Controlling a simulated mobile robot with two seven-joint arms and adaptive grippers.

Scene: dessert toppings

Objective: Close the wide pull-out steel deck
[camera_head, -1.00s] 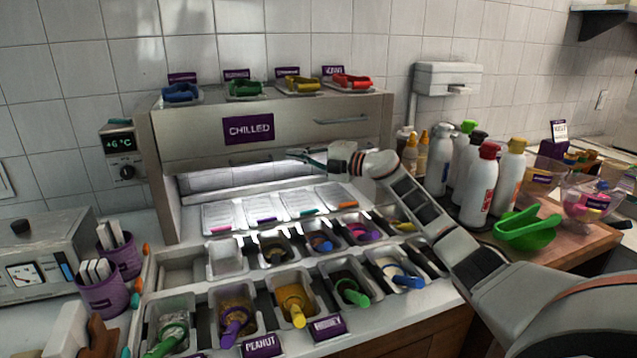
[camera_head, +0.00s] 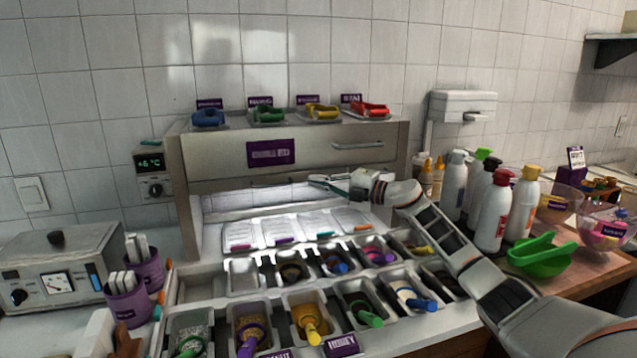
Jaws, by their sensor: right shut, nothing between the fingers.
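The steel chilled cabinet (camera_head: 215,158) stands against the wall, with a purple label and a bar handle (camera_head: 357,146) on its front panel. Below the panel is a lit opening. A pale steel deck (camera_head: 212,215) lies in front of it, carrying a row of flat, light-coloured lidded trays (camera_head: 296,228). I cannot tell how far the deck extends from the cabinet. My right gripper (camera_head: 325,184) is shut and empty, just below the lower edge of the panel and above the lidded trays. It appears apart from the handle. My left gripper is not in view.
Topping pans with coloured scoops (camera_head: 310,318) fill the counter in front. A toaster-like device (camera_head: 58,280) and purple cups (camera_head: 128,302) stand at left. Coloured scoops (camera_head: 268,112) rest on the cabinet top.

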